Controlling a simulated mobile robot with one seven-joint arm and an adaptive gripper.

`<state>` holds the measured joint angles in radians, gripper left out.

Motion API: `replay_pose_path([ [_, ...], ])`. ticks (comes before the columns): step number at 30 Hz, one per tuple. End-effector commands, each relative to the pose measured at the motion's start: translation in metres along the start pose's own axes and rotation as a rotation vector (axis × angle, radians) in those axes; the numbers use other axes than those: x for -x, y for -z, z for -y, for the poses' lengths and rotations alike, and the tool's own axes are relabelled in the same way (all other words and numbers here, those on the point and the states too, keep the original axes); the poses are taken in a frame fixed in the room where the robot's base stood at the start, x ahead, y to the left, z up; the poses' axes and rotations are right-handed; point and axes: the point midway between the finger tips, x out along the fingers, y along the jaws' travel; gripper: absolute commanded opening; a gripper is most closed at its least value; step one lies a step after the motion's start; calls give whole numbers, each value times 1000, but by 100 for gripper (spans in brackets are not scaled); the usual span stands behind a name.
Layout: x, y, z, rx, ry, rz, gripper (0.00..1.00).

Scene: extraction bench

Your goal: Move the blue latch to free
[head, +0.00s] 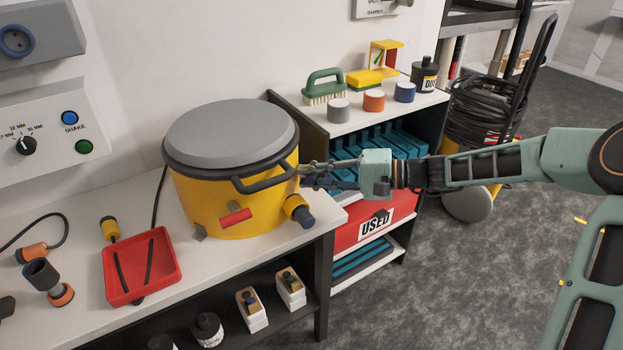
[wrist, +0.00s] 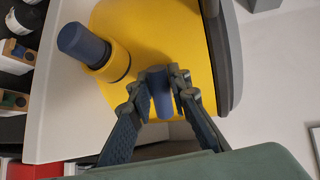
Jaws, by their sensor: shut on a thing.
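The blue latch (wrist: 160,95) is a short blue-grey bar on the side of the yellow pot (head: 221,198). In the wrist view it lies between the two fingers of my gripper (wrist: 168,92), which are shut on it. In the head view my gripper (head: 312,172) is at the right side of the pot, just beside the dark handle, and the latch cannot be made out there. The pot's yellow wall also shows in the wrist view (wrist: 185,40). A grey lid (head: 230,133) covers the pot.
A yellow spout with a blue-grey end (head: 305,218) sticks out close below my gripper; it also shows in the wrist view (wrist: 82,45). A red latch (head: 236,217) is on the pot's front. A red tray (head: 140,266) lies to the left. Shelves (head: 340,115) stand behind my gripper.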

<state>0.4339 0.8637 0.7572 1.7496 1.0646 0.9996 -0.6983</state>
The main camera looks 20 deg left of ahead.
Motion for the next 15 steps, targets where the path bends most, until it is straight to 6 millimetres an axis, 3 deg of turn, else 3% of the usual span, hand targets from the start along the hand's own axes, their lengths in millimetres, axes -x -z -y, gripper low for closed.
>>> replay_pose_path([
  [1,1,0,-9,3,-13,-5,0],
  [15,2,1,-9,38,-13,-13,0],
])
